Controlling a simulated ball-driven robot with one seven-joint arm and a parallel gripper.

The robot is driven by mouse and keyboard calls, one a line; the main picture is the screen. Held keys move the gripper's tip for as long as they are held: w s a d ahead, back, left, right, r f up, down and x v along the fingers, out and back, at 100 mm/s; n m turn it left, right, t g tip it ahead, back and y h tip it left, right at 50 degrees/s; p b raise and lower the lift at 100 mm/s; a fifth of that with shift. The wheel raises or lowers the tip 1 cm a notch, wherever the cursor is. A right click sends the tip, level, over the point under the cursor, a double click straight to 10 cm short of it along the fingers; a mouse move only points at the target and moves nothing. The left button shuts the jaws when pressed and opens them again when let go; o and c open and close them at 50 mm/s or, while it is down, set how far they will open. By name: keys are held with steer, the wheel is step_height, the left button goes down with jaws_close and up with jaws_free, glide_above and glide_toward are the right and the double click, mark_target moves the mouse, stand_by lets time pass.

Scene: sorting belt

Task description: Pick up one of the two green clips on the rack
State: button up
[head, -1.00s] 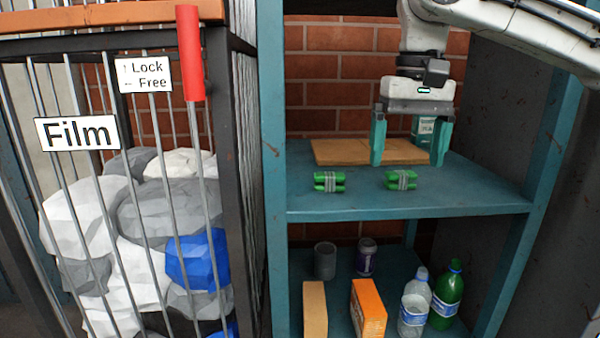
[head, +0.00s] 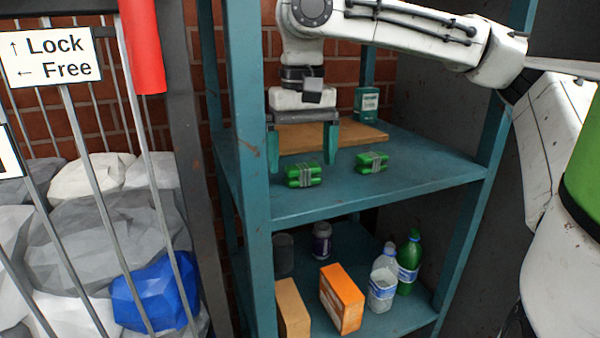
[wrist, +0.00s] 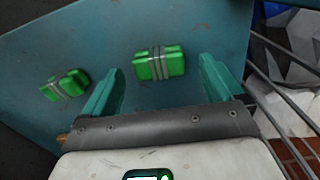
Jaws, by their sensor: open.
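Two green clips with grey bands lie on the upper teal shelf of the rack (head: 400,185). The left clip (head: 303,175) is by my open, empty gripper (head: 303,165); the right clip (head: 372,162) lies apart to the right. In the wrist view, one clip (wrist: 159,64) shows between and beyond the two teal fingers of my gripper (wrist: 161,82), touching neither. The other clip (wrist: 65,85) lies outside the fingers, to the left in that view. The gripper points down; its exact height above the shelf is hard to tell.
A brown board (head: 345,136) and a teal tin (head: 366,104) are at the back of the upper shelf. A rack post (head: 250,150) stands close left of my gripper. Below are an orange box (head: 342,298) and bottles (head: 409,262). A barred film cage (head: 180,130) is at left.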

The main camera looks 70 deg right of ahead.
steer(key=shift+s+f, duration=0.1)
steer(key=shift+f, duration=1.1)
steer(key=c, duration=1)
